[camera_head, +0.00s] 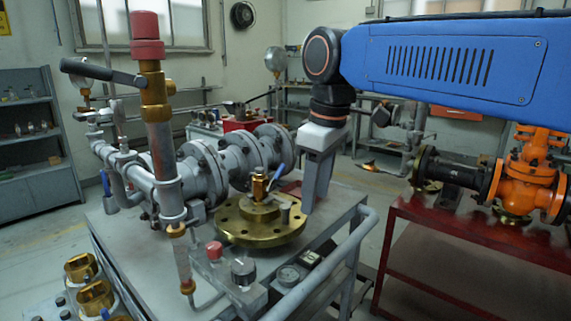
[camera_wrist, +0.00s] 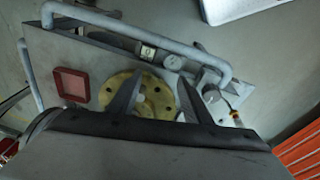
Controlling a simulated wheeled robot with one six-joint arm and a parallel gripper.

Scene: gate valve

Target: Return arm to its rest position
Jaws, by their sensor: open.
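My gripper (camera_head: 315,180) hangs from my blue arm, pointing down, to the right of the brass flange with a small blue-handled valve. In the wrist view my gripper (camera_wrist: 160,98) shows its two dark fingers spread apart, with nothing between them. The brass flange (camera_head: 262,228) lies on the grey cart top. In the wrist view the brass flange (camera_wrist: 150,88) shows below and between the fingers, partly hidden by them. The small valve with a blue handle (camera_head: 265,183) stands on the flange. From the head view I cannot tell the exact gap between the fingers and the cart top.
Grey pipework with flanges (camera_head: 200,170) and a tall red-capped post (camera_head: 150,90) stand left on the grey cart. Its tubular rail (camera_head: 335,255) runs along the right edge. A red table (camera_head: 450,230) with an orange valve (camera_head: 528,180) stands right, under my arm.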

